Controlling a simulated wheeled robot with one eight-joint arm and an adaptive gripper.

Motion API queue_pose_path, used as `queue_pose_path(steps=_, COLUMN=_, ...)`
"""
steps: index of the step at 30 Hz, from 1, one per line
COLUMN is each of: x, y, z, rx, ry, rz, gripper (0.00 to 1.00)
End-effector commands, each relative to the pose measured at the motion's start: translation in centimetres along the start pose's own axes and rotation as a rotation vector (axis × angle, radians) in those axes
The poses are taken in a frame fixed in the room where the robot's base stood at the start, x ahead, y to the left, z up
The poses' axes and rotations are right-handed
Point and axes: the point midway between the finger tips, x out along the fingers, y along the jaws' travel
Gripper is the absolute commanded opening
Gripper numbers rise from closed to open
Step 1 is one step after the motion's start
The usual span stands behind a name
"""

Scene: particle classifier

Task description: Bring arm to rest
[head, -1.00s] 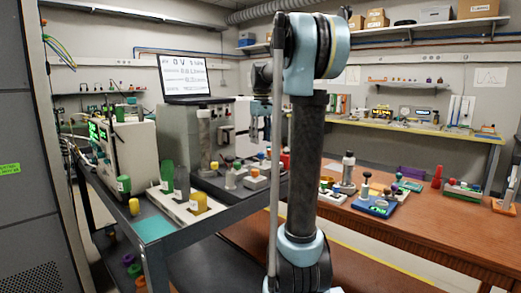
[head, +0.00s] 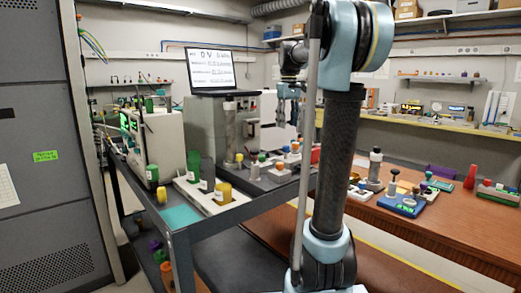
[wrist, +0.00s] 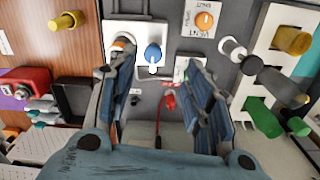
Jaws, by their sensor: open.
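My gripper (wrist: 160,105) is open in the wrist view, its two blue-padded fingers spread apart with nothing held between them. Beyond the fingers are a blue knob (wrist: 153,54) and an orange knob (wrist: 205,20) on white blocks. In the head view my gripper (head: 288,108) hangs small and partly hidden beside my raised arm, above the knobs on the dark cart (head: 250,215). My upper arm link stands upright in front of the bench area and hides part of it.
A laptop (head: 210,68) stands on a grey instrument. A brown bench (head: 450,235) with small devices lies right. A grey cabinet (head: 50,220) stands at left.

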Motion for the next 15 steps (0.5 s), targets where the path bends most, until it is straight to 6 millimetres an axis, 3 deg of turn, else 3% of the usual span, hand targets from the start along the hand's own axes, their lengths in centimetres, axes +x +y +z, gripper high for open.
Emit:
queue_pose_path(steps=8, x=4.4, y=-3.6, z=7.1, rx=0.092, ry=0.037, rz=0.017, gripper=0.46)
queue_pose_path(steps=15, x=9.5, y=-6.6, z=13.1, rx=0.175, ry=0.071, rz=0.029, gripper=0.46)
